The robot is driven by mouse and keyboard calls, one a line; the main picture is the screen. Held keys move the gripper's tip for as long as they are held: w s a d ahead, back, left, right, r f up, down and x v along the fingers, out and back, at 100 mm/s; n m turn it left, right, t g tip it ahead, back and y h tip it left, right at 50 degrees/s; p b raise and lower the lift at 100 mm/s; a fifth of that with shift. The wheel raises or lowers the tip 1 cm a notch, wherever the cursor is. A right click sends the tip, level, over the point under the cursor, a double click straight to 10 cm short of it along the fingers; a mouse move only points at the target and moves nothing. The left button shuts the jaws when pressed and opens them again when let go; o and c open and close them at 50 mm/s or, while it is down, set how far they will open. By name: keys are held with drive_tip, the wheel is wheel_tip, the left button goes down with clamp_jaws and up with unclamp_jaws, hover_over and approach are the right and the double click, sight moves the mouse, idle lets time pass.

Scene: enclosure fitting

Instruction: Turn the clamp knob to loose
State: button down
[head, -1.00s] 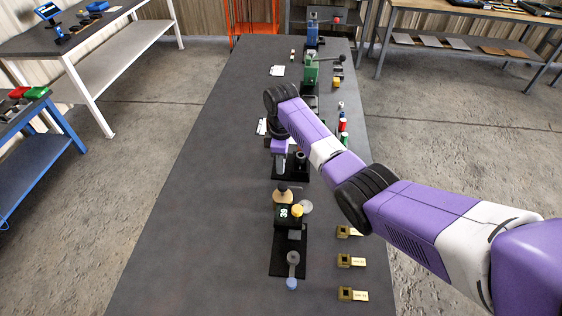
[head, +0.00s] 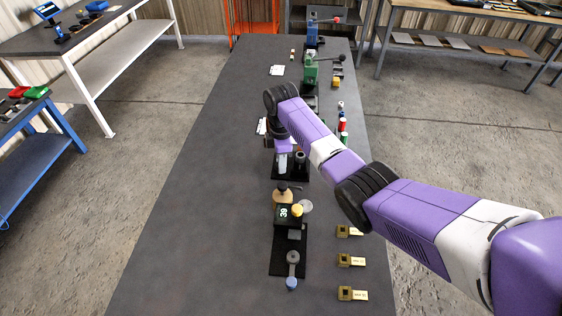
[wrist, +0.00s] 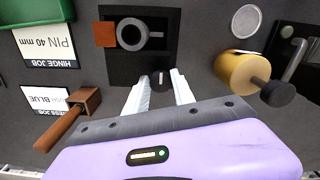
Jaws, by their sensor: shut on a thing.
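The clamp knob (wrist: 161,79) is a small dark knob with a pale line mark, low on a black fixture (wrist: 120,66) in the wrist view. My gripper (wrist: 160,84) has its two pale fingers on either side of the knob and is shut on it. The pale line points roughly along the fingers. A grey ring-shaped part (wrist: 132,34) with a side arm sits on the fixture just beyond the knob. In the head view my gripper (head: 283,168) is down at the black fixture (head: 303,178); the knob is hidden there.
A brown block (wrist: 104,34) sits beside the ring. A wooden-handled tool (wrist: 62,128) and label cards (wrist: 48,44) lie left. A tan cylinder with a black knob (wrist: 242,72) stands right. A box with a lit number (head: 284,212) stands nearer; the bench's left side is clear.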

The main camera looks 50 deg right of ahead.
drive_tip(key=c, duration=1.3)
unclamp_jaws()
drive_tip(key=shift+c, duration=0.2)
drive_tip(key=shift+r+b, duration=0.7)
drive_tip(key=shift+r, duration=3.25)
